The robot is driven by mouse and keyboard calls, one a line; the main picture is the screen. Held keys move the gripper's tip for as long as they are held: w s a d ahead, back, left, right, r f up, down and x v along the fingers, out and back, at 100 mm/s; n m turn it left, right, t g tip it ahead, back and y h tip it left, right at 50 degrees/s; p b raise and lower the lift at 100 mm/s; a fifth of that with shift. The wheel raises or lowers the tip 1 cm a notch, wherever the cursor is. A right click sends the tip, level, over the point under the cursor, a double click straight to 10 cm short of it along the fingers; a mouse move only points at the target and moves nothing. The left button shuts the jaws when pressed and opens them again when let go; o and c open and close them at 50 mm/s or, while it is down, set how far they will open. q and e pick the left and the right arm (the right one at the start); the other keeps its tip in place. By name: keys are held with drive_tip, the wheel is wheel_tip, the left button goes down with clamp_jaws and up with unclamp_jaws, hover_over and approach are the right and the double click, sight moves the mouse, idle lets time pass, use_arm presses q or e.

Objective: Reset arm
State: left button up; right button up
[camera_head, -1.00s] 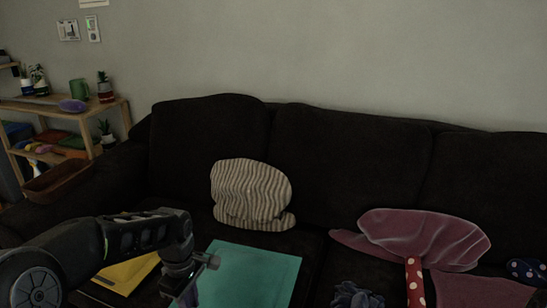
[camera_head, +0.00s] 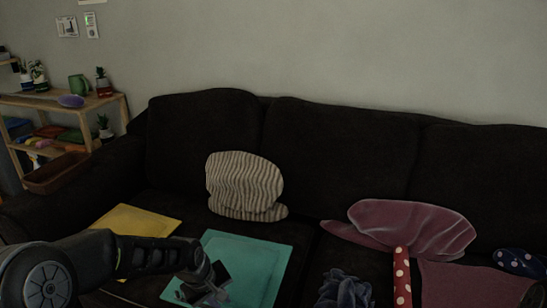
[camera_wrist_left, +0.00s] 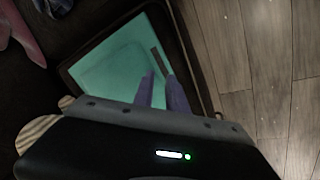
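My left arm comes in from the left in the head view, low in front of the sofa. My left gripper (camera_head: 207,294) hangs over the lower left part of the teal flat item (camera_head: 258,262) on the sofa seat. In the left wrist view the two fingers (camera_wrist_left: 161,78) stand apart with a gap between them, over the teal item, and nothing is held. My right arm and gripper are out of view.
The dark sofa (camera_head: 340,150) carries a striped hat (camera_head: 245,185), a yellow flat item (camera_head: 140,219), a maroon hat (camera_head: 415,228), a red polka-dot item (camera_head: 402,278) and dark blue cloth (camera_head: 343,290). A wooden shelf (camera_head: 75,105) stands left. Wooden floor (camera_wrist_left: 255,60) lies beside the sofa.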

use_arm(q)
drive_tip(key=s+d+f+m+h, duration=0.1)
drive_tip(key=s+d+f+m, duration=0.35)
drive_tip(key=f, duration=0.45)
drive_tip(key=s+d+f+g, duration=0.1)
drive_tip(key=s+f, duration=0.3)
drive_tip(key=s, duration=0.4)
drive_tip(key=s+f+g+h, duration=0.1)
drive_tip(key=s+f, duration=0.3)
drive_tip(key=s, duration=0.3)
drive_tip(key=s+d+f, duration=0.1)
drive_tip(key=s+f, duration=0.4)
drive_tip(key=s, duration=0.3)
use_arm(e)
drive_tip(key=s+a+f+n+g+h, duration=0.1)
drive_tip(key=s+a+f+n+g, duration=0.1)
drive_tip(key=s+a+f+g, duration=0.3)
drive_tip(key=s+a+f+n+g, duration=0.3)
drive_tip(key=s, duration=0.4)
use_arm(q)
wheel_tip(320, 180, up, 20)
drive_tip(key=p, duration=2)
drive_tip(key=shift+s+r+p, duration=0.15)
drive_tip(key=shift+s+p, duration=0.15)
drive_tip(key=shift+s, duration=0.05)
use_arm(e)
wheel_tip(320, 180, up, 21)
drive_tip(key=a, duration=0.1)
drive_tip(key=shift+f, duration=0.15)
